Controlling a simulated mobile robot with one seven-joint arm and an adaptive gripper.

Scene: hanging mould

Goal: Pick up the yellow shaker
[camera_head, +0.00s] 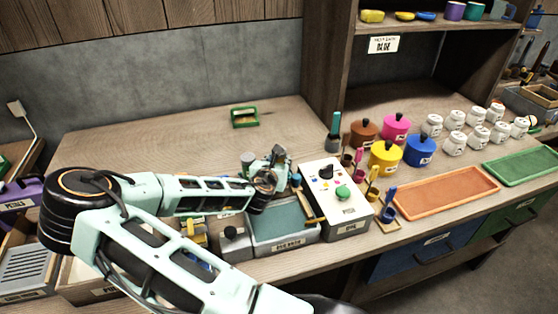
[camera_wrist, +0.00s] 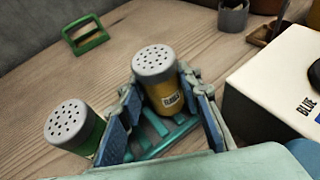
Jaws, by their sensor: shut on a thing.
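The yellow shaker (camera_wrist: 168,98) has a grey perforated lid and a small label. It is between the two blue-padded fingers of my gripper (camera_wrist: 163,90) in the wrist view, and the gripper is shut on it. It looks close to upright at the wooden bench top; I cannot tell whether its base touches the wood. In the head view my gripper (camera_head: 272,163) is over the bench behind the teal tray, and it hides the yellow shaker there.
A green shaker (camera_wrist: 75,128) with a grey lid stands just left of my gripper's left finger. A white control box (camera_head: 335,198) is close on the right. A green frame (camera_head: 245,117) lies farther back. The bench's back left is clear.

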